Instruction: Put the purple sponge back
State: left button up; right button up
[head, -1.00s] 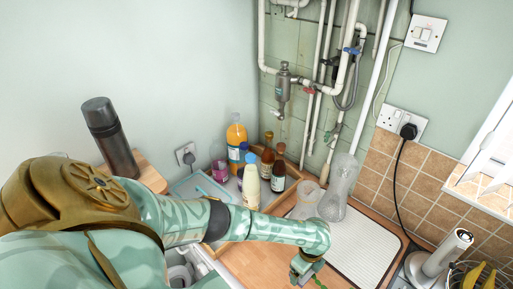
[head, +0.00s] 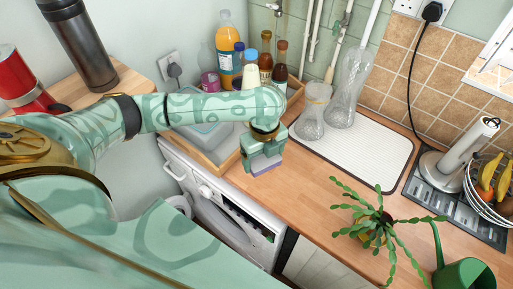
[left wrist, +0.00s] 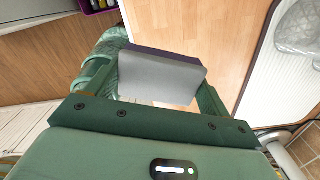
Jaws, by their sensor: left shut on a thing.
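My left gripper (head: 265,160) is shut on the purple sponge (head: 266,164), a block with a pale grey face and a purple layer. In the head view only its lower part shows beneath the jaws, over the front of the wooden counter (head: 296,190). In the left wrist view the sponge (left wrist: 160,80) sits between the two fingers, grey face towards the camera and purple along its top and right edge. I cannot tell whether it touches the counter. My right gripper is not in view.
A wooden-rimmed tray (head: 295,95) with several bottles stands behind the gripper. Right of it are a glass jug (head: 312,115) and a clear bottle (head: 345,95) on a white drying mat (head: 365,155). A potted plant (head: 375,225) and green watering can (head: 465,275) stand nearer the front right.

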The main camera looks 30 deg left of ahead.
pick_arm(q)
jog(key=w+a+f+b, duration=0.1)
jog(key=f, duration=0.1)
jog(key=w+a+f+b, duration=0.1)
jog(key=w+a+f, duration=0.1)
jog(key=w+a+f+b, duration=0.1)
jog(key=w+f, duration=0.1)
jog(key=shift+w+a+f, duration=0.15)
jog(key=shift+a+f, duration=0.1)
jog(key=shift+a, duration=0.05)
jog(key=shift+w+a+f, duration=0.25)
jog(key=shift+w+f, duration=0.05)
notch_tip(320, 180, down, 4)
jog(key=shift+w+a+r+b, duration=0.15)
jog(key=shift+r+b, duration=0.05)
jog(key=shift+b, duration=0.75)
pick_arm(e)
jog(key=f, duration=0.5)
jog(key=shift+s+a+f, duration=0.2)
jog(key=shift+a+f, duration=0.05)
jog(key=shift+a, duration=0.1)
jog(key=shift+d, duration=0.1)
